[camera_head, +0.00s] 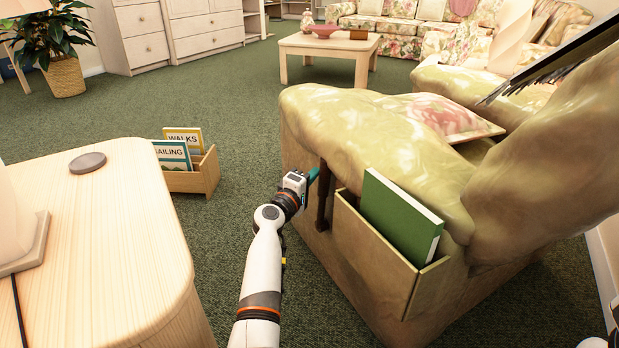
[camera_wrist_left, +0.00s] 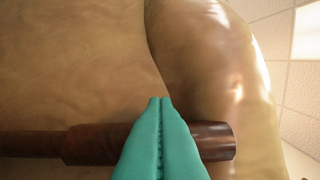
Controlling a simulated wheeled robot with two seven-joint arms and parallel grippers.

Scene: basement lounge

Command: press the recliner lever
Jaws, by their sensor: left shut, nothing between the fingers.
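The recliner (camera_head: 345,115) is a yellow-green armchair on the right in the head view. Its lever (camera_head: 322,195) is a dark brown bar on the chair's side, below the padded arm. In the left wrist view the lever (camera_wrist_left: 95,145) lies across the lower part, with its rounded end to the right. My left gripper (camera_head: 313,176) is beside the lever, near its upper part. Its teal fingers (camera_wrist_left: 160,100) are shut, empty, and cover part of the lever. I cannot tell whether they touch it. My right gripper is not in view.
A side pocket (camera_head: 375,240) with a green book (camera_head: 400,215) is on the chair's side, right of the lever. A pale wooden table (camera_head: 105,225) stands at left. A magazine rack (camera_head: 195,180) stands on the carpet. Open carpet (camera_head: 215,105) lies beyond.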

